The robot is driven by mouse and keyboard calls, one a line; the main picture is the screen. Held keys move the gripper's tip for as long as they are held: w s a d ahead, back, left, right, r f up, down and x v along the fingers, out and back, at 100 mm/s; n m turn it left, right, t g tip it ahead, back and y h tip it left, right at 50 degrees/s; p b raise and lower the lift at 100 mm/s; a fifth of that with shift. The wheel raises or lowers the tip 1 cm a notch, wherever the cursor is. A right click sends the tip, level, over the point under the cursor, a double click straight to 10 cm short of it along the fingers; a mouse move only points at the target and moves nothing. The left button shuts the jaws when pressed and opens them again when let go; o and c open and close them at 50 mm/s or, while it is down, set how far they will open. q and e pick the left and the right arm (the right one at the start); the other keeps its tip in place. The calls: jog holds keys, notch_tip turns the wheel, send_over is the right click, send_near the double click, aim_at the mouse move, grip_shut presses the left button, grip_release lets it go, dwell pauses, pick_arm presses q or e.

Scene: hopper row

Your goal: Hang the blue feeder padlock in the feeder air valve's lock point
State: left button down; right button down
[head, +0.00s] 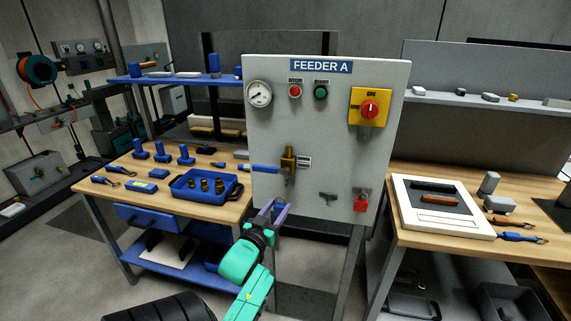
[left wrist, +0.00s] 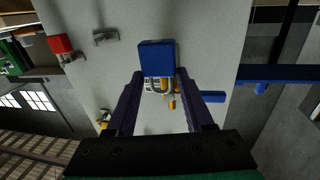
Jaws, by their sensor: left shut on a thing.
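The blue padlock (left wrist: 156,58) is held between the fingertips of my left gripper (left wrist: 159,76) in the left wrist view, its grey shackle showing below its body in that picture. In the head view my left gripper (head: 270,211) is in front of the lower panel, below the air valve; the padlock is hard to make out there. The feeder air valve (head: 289,160) has a brass body and a blue lever (head: 264,169) pointing left. In the wrist view the brass shows partly behind the shackle; contact cannot be told. The lock point is not clear. My right gripper is out of view.
The grey FEEDER A panel (head: 318,75) carries a gauge, buttons and a yellow-red switch (head: 370,108). A red padlock (head: 360,203) hangs low right, near a small bracket (head: 327,197). A blue tray (head: 196,199) sits on the left bench; a white-framed case (head: 408,213) lies on the right bench.

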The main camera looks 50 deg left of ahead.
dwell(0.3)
pick_arm(q)
jog(key=x, duration=0.2)
jog(key=a+b+x, duration=0.1)
jog(key=x, duration=0.2)
dwell(0.5)
dwell(0.4)
jog(key=shift+p, duration=0.35)
